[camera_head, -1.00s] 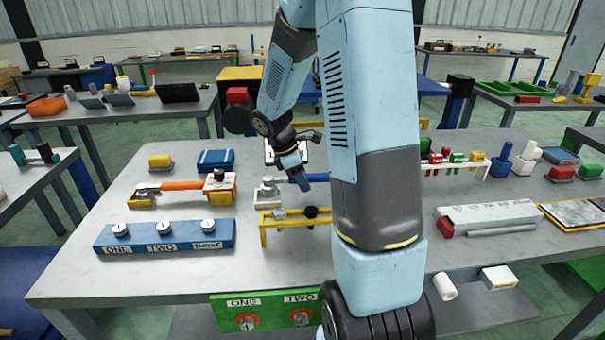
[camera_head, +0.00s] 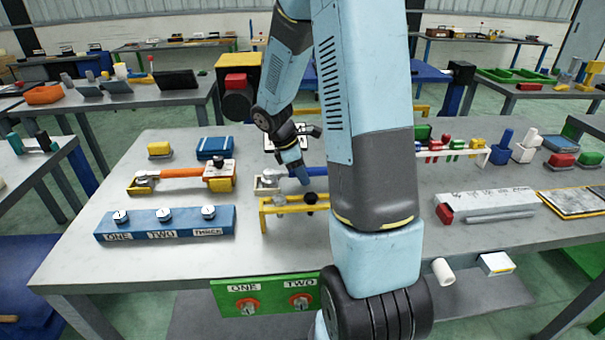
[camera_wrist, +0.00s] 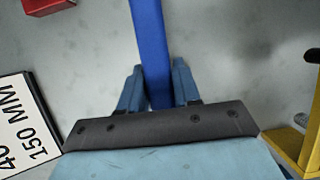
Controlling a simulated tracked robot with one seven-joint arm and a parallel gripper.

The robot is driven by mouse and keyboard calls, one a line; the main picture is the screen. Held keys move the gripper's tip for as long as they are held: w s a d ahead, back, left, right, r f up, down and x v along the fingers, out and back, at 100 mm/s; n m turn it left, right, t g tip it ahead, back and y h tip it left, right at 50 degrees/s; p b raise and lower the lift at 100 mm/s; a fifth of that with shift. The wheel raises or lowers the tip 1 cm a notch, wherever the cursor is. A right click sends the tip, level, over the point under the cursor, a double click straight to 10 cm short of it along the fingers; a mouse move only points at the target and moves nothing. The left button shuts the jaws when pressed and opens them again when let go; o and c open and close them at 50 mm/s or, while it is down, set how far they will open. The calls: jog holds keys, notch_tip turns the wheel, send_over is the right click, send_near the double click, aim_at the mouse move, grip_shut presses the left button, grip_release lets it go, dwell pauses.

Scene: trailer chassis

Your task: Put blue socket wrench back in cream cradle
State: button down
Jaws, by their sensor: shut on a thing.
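The blue socket wrench shows its blue handle (camera_wrist: 150,50) in the wrist view, running up between my gripper's fingers. In the head view its handle (camera_head: 319,174) lies roughly level, with the metal head to the left. My gripper (camera_wrist: 158,90) is shut on the handle; in the head view it (camera_head: 300,180) points down just above the bench. The cream cradle (camera_head: 259,187) is a small pale block under the wrench head. I cannot tell whether the head rests in it. My arm hides the handle's right end and whatever is there.
An orange wrench (camera_head: 180,173) lies in a yellow cradle on the left. A yellow stand (camera_head: 264,218) with knobs is close in front of my gripper. A label card (camera_wrist: 22,125) lies beside it. A blue box with dials (camera_head: 165,225) is front left.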

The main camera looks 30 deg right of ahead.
dwell(0.7)
jog(key=c, duration=0.7)
grip_release()
jog(key=shift+o, duration=0.2)
jog(key=o, duration=0.4)
jog(key=shift+r, duration=4.05)
